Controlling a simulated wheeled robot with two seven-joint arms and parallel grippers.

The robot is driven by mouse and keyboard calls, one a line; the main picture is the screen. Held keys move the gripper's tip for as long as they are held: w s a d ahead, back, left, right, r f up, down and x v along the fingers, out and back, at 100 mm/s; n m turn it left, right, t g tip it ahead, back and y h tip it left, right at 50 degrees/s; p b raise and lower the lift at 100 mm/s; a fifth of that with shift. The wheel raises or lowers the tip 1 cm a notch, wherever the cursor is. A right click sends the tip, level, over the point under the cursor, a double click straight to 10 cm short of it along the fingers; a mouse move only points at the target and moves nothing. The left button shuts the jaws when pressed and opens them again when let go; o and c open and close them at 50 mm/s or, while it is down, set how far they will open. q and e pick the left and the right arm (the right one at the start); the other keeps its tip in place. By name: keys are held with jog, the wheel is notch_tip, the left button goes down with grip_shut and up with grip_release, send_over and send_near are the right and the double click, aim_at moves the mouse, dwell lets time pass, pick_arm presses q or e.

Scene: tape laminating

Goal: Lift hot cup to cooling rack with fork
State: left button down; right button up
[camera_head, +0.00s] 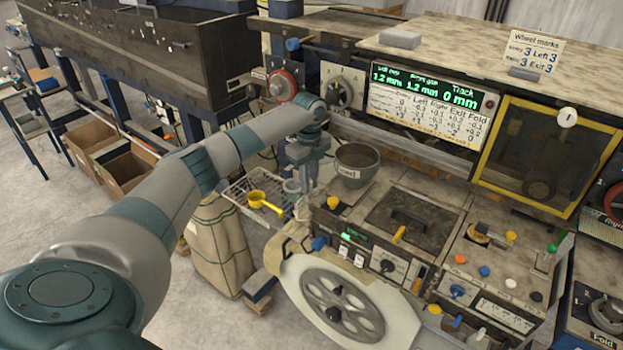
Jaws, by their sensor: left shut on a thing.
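My left gripper (302,203) points down beside the right end of a wire rack (238,189). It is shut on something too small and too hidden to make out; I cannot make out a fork. A small grey cup-like thing (291,187) shows just left of the gripper, at the rack's right end. I cannot tell whether it touches the gripper. My right gripper is not in view.
A grey bowl (357,165) with a label stands right of the gripper on the machine top. A large spoked wheel (342,308) is below. A panel with knobs and a dark lidded plate (405,222) lies right. A sack (217,245) stands under the rack.

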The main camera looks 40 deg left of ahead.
pick_arm(q)
jog(key=s, duration=0.9)
jog(key=shift+s, duration=0.25)
dwell(1.3)
